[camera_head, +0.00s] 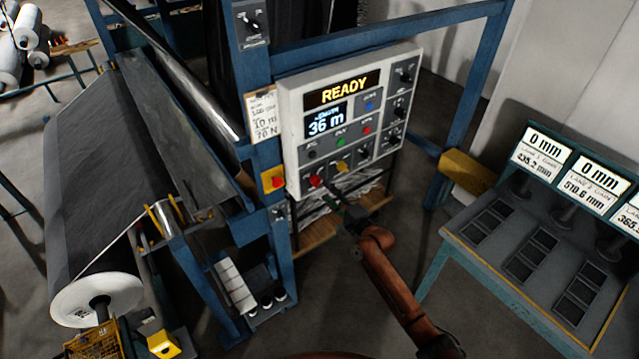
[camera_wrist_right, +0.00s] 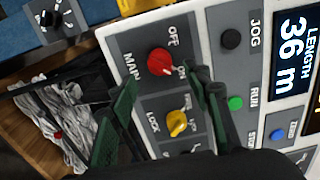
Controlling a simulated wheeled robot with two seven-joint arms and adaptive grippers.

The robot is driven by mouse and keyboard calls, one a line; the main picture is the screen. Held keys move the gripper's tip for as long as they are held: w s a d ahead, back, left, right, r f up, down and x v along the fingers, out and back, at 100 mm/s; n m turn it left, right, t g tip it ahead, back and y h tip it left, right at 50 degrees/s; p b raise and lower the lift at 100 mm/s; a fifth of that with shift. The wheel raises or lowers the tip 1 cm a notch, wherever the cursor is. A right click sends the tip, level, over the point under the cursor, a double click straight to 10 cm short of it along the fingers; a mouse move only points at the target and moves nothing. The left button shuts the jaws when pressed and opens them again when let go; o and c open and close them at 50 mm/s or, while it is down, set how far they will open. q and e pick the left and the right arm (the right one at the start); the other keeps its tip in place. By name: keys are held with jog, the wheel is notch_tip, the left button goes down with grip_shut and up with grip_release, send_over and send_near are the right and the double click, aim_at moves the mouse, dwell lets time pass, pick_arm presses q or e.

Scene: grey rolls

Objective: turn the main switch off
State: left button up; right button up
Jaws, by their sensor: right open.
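The main switch is a red knob (camera_wrist_right: 159,62) on the panel's grey plate marked MAIN, OFF and ON. Its pale pointer mark appears turned toward ON. In the head view the red knob (camera_head: 316,181) sits at the lower left of the control panel (camera_head: 293,120). My right gripper (camera_wrist_right: 162,82) is open and empty, its dark green fingers spread on either side just below the red knob; I cannot tell if they touch the panel. In the head view the right gripper (camera_head: 334,202) is small, close to the panel's lower edge. My left gripper is not in view.
A yellow LOCK knob (camera_wrist_right: 177,123) is beside the red knob, between the fingers. A green RUN button (camera_wrist_right: 235,103) and black JOG button (camera_wrist_right: 230,39) are close by. A red button on a yellow box (camera_head: 274,180) is left of the panel. A blue post (camera_head: 252,60) stands alongside.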

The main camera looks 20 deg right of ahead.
aim_at(319, 184)
jog(key=shift+x, duration=2.8)
jog(key=shift+c, duration=0.4)
jog(key=c, duration=1.1)
